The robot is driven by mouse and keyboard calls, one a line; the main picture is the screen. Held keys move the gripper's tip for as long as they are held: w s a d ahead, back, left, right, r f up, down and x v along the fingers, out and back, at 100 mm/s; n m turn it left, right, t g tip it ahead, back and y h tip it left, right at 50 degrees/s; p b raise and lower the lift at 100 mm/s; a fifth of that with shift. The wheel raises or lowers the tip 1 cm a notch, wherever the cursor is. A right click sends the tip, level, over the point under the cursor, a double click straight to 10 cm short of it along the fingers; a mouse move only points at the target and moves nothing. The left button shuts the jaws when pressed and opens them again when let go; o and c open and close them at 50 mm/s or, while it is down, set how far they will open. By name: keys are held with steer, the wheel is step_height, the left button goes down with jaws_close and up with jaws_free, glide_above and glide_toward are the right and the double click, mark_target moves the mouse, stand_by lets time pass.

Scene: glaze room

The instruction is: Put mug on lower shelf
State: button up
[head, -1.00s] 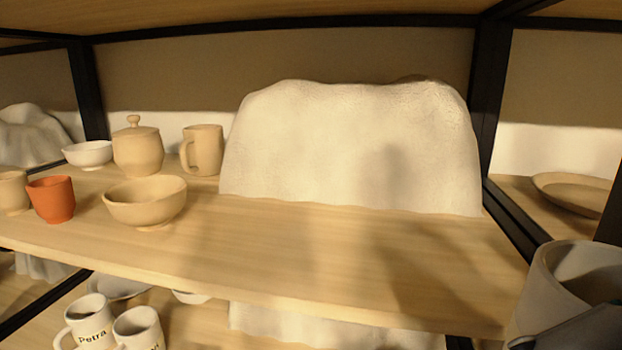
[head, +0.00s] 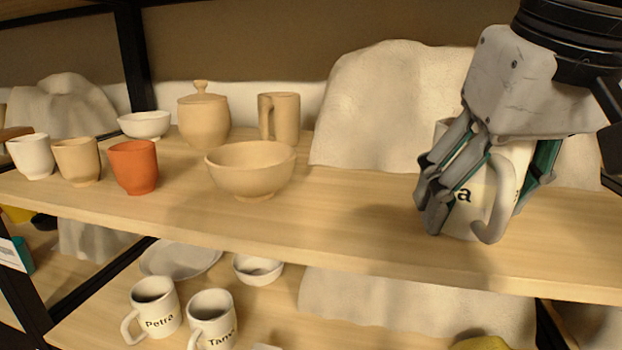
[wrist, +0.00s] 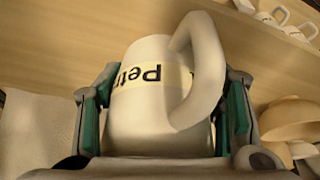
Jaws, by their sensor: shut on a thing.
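My gripper (head: 487,190) is shut on a white mug (head: 476,218) with dark lettering and a handle toward the head camera. The mug is upright at the right, in front of or over the upper shelf (head: 345,225); whether it touches the wood I cannot tell. In the wrist view the held mug (wrist: 150,115) sits between both fingers of the gripper (wrist: 165,108), its "Petr..." lettering upside down. The lower shelf (head: 268,315) is partly visible below. A Petra mug (head: 155,305) and a second lettered mug (head: 212,320) stand on it, left of my gripper.
The upper shelf holds a beige bowl (head: 251,172), lidded jar (head: 203,120), tan mug (head: 282,118), orange cup (head: 134,166) and other pots. A large pale draped lump (head: 385,110) stands behind. The lower shelf also has a small bowl (head: 258,269) and plate (head: 180,259).

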steer(key=w, duration=0.1)
steer(key=w+b, duration=0.1)
steer(key=w, duration=0.2)
steer(key=shift+w+d+f, duration=0.15)
steer(key=shift+w+d, duration=0.15)
steer(key=shift+w, duration=0.1)
steer(key=shift+s+f+b, duration=0.15)
steer(key=shift+b, duration=0.4)
steer(key=o, duration=1.6)
steer(key=shift+f, duration=0.15)
steer(key=shift+c, duration=0.2)
